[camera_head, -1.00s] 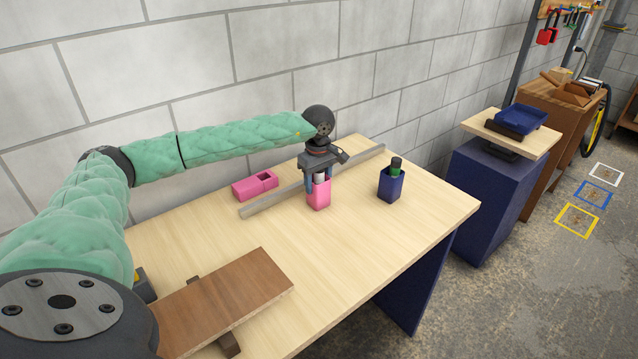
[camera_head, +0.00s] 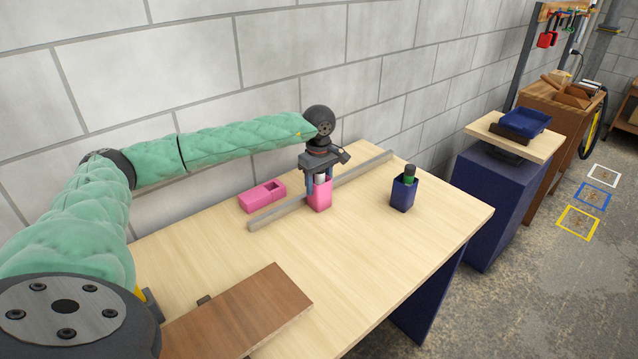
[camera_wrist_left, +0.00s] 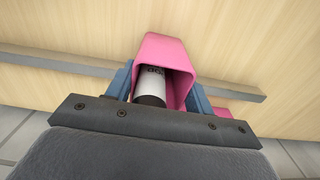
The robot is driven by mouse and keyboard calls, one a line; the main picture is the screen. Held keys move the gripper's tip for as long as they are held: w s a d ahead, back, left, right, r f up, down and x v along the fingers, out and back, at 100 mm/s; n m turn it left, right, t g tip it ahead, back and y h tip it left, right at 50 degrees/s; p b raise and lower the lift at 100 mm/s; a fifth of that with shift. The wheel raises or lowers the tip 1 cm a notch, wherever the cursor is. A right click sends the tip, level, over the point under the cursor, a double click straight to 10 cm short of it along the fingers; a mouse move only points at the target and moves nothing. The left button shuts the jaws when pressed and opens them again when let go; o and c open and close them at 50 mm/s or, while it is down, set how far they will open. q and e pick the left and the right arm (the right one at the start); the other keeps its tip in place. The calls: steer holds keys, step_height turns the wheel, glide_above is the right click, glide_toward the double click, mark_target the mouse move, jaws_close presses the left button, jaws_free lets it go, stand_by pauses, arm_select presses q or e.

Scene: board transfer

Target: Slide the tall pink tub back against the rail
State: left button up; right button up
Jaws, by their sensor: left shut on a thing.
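The tall pink tub (camera_head: 320,200) stands upright on the table in front of the grey rail (camera_head: 274,214). A white cylinder with a dark end (camera_wrist_left: 151,84) is inside it, seen in the left wrist view, where the tub's pink wall (camera_wrist_left: 160,48) also shows. My left gripper (camera_head: 319,184) is shut on the tub from above, one finger on each side. The rail passes close behind the tub; I cannot tell whether they touch. My right gripper is not in view.
A low pink box (camera_head: 262,196) lies behind the rail at left. A dark blue tub (camera_head: 403,192) with a green-and-black item stands to the right. A brown board (camera_head: 240,315) lies at the front left. The table's middle (camera_head: 350,245) is clear.

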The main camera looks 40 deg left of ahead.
arm_select(q)
steer(key=shift+a, duration=0.2)
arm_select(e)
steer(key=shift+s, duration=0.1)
arm_select(q)
steer(key=o, duration=1.1)
steer(key=shift+a, duration=0.1)
steer(key=shift+c, duration=0.2)
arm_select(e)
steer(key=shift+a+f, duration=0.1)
arm_select(q)
steer(key=shift+r, duration=0.1)
steer(key=shift+w+r, duration=0.1)
steer(key=shift+r, duration=0.1)
step_height(320, 180, up, 7)
steer(key=shift+r+b, duration=0.1)
steer(key=shift+b, duration=1.1)
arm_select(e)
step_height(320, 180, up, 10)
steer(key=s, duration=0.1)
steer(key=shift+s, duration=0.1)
